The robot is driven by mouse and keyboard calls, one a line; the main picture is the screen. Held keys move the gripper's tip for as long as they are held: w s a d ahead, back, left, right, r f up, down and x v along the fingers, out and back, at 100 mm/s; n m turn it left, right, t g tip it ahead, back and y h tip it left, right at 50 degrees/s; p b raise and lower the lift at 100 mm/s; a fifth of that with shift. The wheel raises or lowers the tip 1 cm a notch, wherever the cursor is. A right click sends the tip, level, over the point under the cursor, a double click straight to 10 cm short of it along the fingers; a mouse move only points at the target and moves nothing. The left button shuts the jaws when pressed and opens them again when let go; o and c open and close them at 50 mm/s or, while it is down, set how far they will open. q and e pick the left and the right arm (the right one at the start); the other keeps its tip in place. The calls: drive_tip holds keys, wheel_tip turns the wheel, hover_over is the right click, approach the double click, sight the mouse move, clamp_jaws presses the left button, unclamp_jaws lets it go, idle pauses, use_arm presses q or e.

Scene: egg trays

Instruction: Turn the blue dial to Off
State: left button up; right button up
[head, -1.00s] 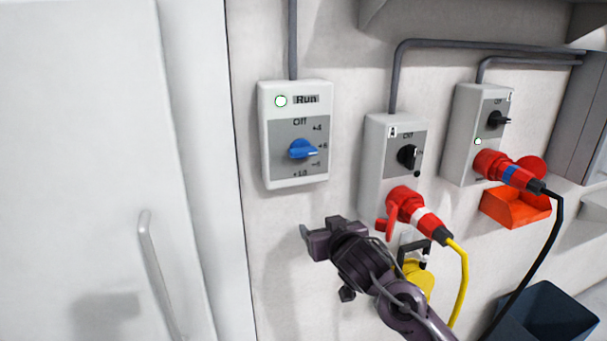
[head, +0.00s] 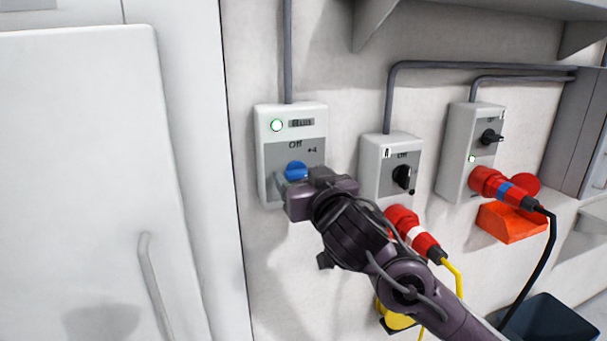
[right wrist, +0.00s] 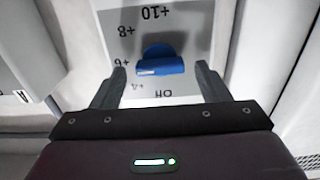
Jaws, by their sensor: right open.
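The blue dial (head: 296,170) is on the leftmost white switch box (head: 291,115), partly hidden by my right gripper in the head view. In the right wrist view the dial (right wrist: 160,62) shows upside down, its grip bar lying crosswise with a light mark at the left end, near "+6". "Off" (right wrist: 164,94) shows nearer my gripper. My right gripper (right wrist: 160,75) is open, one finger on each side of the dial, with gaps visible between fingers and bar. A green-ringed lamp (head: 276,125) is beside the "Run" label. My left gripper is out of view.
Another switch box (head: 373,150) with a black knob and red plug (head: 405,221) is close right of my arm. A third box (head: 455,150) with a red plug is farther right. A white door with a handle (head: 150,275) is at left.

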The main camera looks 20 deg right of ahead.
drive_tip(key=shift+w, duration=0.1)
drive_tip(key=c, duration=1)
